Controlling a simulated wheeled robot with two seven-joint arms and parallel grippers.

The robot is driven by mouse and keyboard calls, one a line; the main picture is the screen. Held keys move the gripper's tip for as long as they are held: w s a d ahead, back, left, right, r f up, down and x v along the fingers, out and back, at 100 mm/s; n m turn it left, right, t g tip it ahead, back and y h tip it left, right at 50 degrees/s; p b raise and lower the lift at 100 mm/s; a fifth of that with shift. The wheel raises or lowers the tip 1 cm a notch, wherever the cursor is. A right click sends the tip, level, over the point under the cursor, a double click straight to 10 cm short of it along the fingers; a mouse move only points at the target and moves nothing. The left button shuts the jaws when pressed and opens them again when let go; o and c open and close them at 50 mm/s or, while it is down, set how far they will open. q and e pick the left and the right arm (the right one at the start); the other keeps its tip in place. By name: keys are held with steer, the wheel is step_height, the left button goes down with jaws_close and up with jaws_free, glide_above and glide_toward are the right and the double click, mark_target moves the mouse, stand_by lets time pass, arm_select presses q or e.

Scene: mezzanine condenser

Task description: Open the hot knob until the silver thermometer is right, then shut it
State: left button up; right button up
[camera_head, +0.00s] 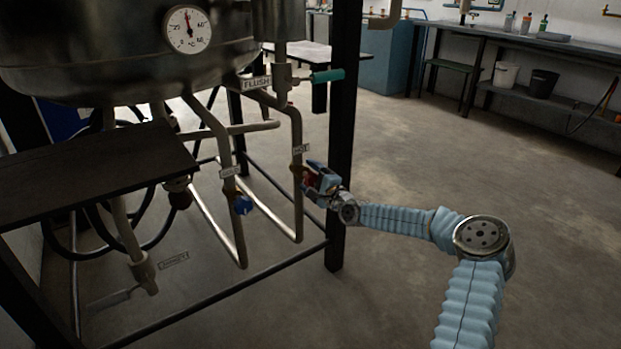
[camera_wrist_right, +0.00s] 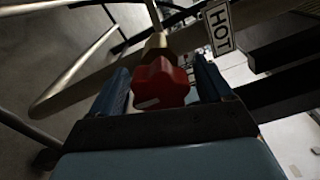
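The red hot knob (camera_wrist_right: 160,84) sits on a brass valve stem in the right wrist view, beside a HOT label (camera_wrist_right: 219,28). A white mark shows on its face. My right gripper (camera_head: 312,180) is at the hot pipe in the head view. Its two blue fingers (camera_wrist_right: 162,85) stand either side of the knob, with a narrow gap at the right finger; I see no clear grip. The silver-rimmed thermometer (camera_head: 188,30) is on the vessel's front; its needle points almost straight up, too small to read exactly. My left gripper is not in view.
A blue knob (camera_head: 241,204) is on the pipe left of the hot one. A green-handled FLUSH valve (camera_head: 327,76) is above. A black frame post (camera_head: 343,130) stands just behind my right gripper. A dark shelf (camera_head: 95,172) juts out at left. The floor at right is clear.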

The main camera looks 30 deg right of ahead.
steer(key=s+d, duration=0.1)
steer(key=s, duration=1.2)
steer(key=shift+s+p, duration=0.4)
